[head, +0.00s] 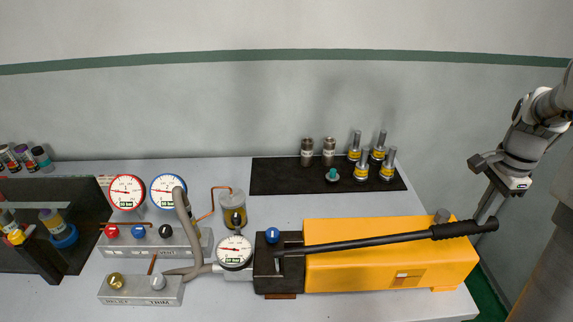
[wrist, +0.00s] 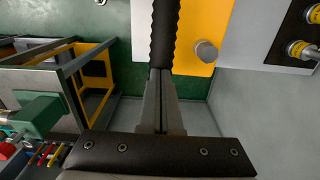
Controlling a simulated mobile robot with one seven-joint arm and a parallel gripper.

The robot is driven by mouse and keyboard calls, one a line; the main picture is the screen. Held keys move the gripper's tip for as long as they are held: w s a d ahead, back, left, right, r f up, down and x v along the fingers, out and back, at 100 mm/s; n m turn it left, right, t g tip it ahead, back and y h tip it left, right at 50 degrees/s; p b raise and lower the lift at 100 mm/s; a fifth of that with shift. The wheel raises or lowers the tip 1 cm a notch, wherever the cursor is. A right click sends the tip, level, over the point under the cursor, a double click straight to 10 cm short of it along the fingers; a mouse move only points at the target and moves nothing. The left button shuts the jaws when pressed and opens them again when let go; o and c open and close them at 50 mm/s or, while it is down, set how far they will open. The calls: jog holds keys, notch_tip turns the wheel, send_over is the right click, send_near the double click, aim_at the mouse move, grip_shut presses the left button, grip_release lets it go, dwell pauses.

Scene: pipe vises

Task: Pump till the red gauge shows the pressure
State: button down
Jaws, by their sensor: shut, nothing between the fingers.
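The red-rimmed gauge (head: 126,191) stands at the left in the head view; its needle points left, and the small lettering is too small to read. The yellow hand pump (head: 390,265) lies at the right of the table. Its long black lever (head: 375,240) runs across the top, with a ribbed grip at the right end. The grip (wrist: 165,35) also shows in the wrist view, straight ahead of the fingers. My gripper (head: 484,213) is shut and empty, pointing down close to the grip's end. I cannot tell whether the fingertips touch the grip.
A blue gauge (head: 163,190) and a white gauge (head: 235,251) stand near red, blue and black knobs. A blue knob (head: 272,235) sits on the pump head. A black mat (head: 285,176) with several fittings lies behind the pump. The table's right edge is close to my gripper.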

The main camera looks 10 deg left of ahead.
notch_tip(320, 180, up, 8)
jog(key=a+p, duration=0.2)
jog(key=p, duration=0.3)
jog(key=shift+p, duration=0.3)
jog(key=shift+d+f+b, duration=0.25)
jog(key=shift+f+b, duration=0.35)
jog(key=shift+f, duration=0.4)
jog(key=shift+d+f+b, duration=0.2)
jog(key=shift+f+b, duration=0.45)
jog(key=shift+f, duration=0.3)
jog(key=shift+d+f+b, duration=0.25)
jog(key=shift+f+b, duration=0.35)
jog(key=shift+f, duration=0.4)
